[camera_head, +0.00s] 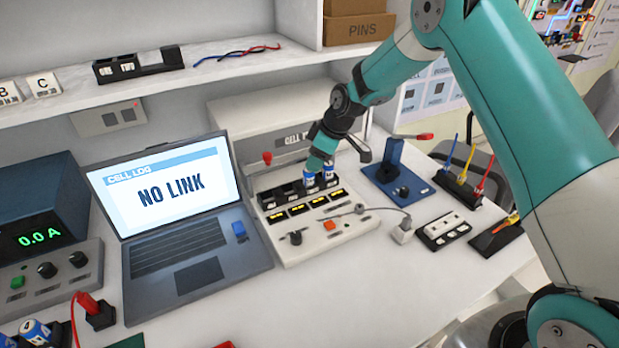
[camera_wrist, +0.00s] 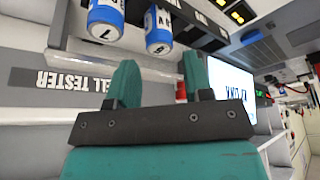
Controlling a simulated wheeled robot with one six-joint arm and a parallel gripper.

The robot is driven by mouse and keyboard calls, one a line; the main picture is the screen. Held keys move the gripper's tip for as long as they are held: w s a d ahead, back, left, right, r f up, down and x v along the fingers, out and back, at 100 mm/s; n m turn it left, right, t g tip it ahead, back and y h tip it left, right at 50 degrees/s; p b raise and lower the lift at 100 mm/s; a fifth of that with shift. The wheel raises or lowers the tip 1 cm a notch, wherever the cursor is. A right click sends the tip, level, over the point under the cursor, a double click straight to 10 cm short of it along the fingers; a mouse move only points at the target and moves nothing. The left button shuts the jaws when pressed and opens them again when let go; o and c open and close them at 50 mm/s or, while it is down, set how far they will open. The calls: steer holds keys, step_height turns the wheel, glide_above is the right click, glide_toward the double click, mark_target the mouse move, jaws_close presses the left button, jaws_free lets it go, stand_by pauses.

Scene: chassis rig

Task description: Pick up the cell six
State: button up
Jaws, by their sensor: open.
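Two blue-and-white cells stand in the black slotted holder (camera_head: 272,198) of the cell tester. One cell (camera_head: 309,180) is left of the other cell (camera_head: 329,174). In the wrist view the same two are a cell (camera_wrist: 103,20) at upper left and a cell (camera_wrist: 158,30) at top centre. Their printed marks are cut off or upside down, so I cannot tell which is cell six. My gripper (camera_wrist: 160,80) is open and empty. Its fingertips are just short of the cells, with the top-centre cell lined up between them. In the head view my gripper (camera_head: 321,160) partly hides the cells.
An open laptop (camera_head: 190,250) reading "NO LINK" stands left of the tester (camera_head: 330,240). A blue stand (camera_head: 393,165) and a socket strip (camera_head: 444,228) are to the right. More blue-and-white cells (camera_head: 35,330) are at lower left. A shelf (camera_head: 160,85) runs behind.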

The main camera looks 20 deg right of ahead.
mark_target(309, 172)
steer(key=shift+p+x, duration=0.75)
steer(key=shift+x, duration=2.2)
steer(key=shift+w+r, duration=0.1)
steer(key=c, duration=0.7)
